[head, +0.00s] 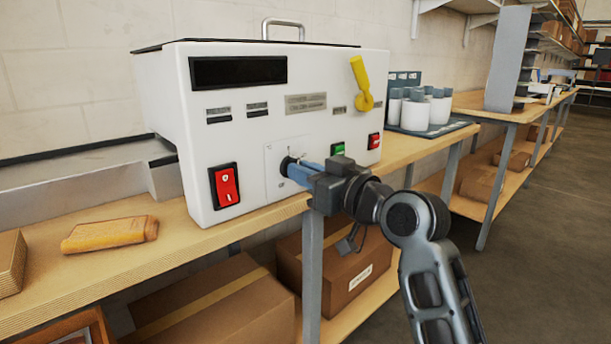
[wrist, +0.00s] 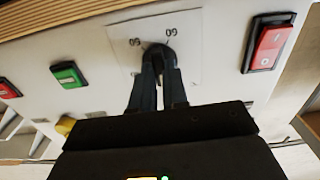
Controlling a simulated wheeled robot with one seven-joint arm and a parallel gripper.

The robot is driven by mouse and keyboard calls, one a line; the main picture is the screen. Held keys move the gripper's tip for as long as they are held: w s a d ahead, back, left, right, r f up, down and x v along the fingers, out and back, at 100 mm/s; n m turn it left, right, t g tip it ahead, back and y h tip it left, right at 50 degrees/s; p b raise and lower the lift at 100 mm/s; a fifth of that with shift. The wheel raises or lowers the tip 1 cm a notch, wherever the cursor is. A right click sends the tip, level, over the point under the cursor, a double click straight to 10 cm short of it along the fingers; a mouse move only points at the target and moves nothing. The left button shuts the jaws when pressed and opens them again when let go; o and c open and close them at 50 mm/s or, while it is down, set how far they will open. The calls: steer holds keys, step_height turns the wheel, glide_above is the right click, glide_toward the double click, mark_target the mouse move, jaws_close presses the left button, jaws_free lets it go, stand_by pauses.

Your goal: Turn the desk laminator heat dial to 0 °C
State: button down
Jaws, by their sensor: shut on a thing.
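The laminator (head: 240,130) is a white box with a dark display, standing on a wooden bench. Its heat dial (head: 285,165) is a small dark knob on a pale square plate (head: 273,181) low on the front panel. My gripper (head: 291,166) comes from the right and is shut on the dial. In the wrist view the two fingertips (wrist: 160,52) meet over the plate (wrist: 183,22) and hide most of the knob. Small numbers show on the plate, seen inverted there. The dial's pointer and its setting cannot be read.
A red rocker switch (head: 225,186) is left of the dial. A tray of pale cylinders (head: 425,111) stands right.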

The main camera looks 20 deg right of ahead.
steer(key=shift+f, duration=0.15)
steer(key=c, duration=1.1)
jaws_free()
steer(key=shift+c, duration=0.2)
steer(key=v, duration=0.8)
steer(key=shift+w, duration=0.1)
